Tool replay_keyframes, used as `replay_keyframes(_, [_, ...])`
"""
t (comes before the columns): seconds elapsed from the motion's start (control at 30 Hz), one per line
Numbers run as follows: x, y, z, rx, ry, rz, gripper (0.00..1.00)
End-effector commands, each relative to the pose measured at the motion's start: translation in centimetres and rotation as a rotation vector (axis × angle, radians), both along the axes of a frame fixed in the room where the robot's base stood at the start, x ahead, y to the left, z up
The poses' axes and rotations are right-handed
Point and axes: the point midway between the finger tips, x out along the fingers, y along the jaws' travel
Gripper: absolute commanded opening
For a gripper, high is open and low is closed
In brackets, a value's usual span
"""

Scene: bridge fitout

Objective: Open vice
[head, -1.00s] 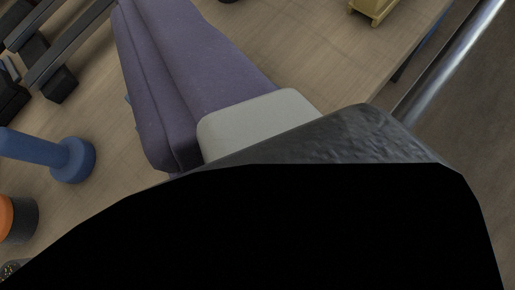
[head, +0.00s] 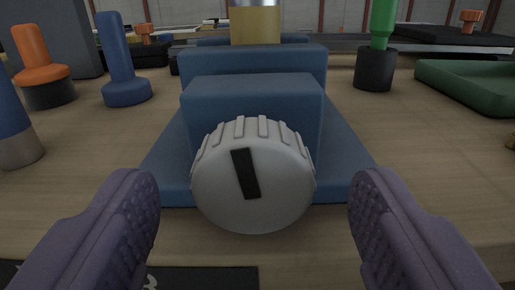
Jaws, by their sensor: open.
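The blue vice (head: 255,95) stands on the wooden bench in the middle of the head view. Its round, ridged light-grey knob (head: 285,190) faces me, with a black bar mark tilted slightly from upright. A brass-coloured block (head: 255,26) shows at the vice's far jaws; its lower part is hidden behind the blue blocks. My gripper (head: 257,215) is open, its two purple padded fingers at the lower left and lower right. The knob lies between and beyond the fingers, with a gap on both sides, and neither finger appears to touch it.
Left of the vice stand an orange-handled piece (head: 40,65) and a blue peg-like piece (head: 120,60). On the right are a green-handled tool in a black holder (head: 375,70) and a green tray (head: 470,85). A dark label plate (head: 200,277) is at the bench front.

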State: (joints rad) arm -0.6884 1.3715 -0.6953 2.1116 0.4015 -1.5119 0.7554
Motion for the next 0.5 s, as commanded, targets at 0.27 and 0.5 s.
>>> replay_keyframes(0.27, [1.19, 0.02, 0.06, 0.000, 0.000, 0.000, 0.76])
replay_keyframes(0.5, [1.16, 0.02, 0.05, 0.000, 0.001, 0.000, 0.46])
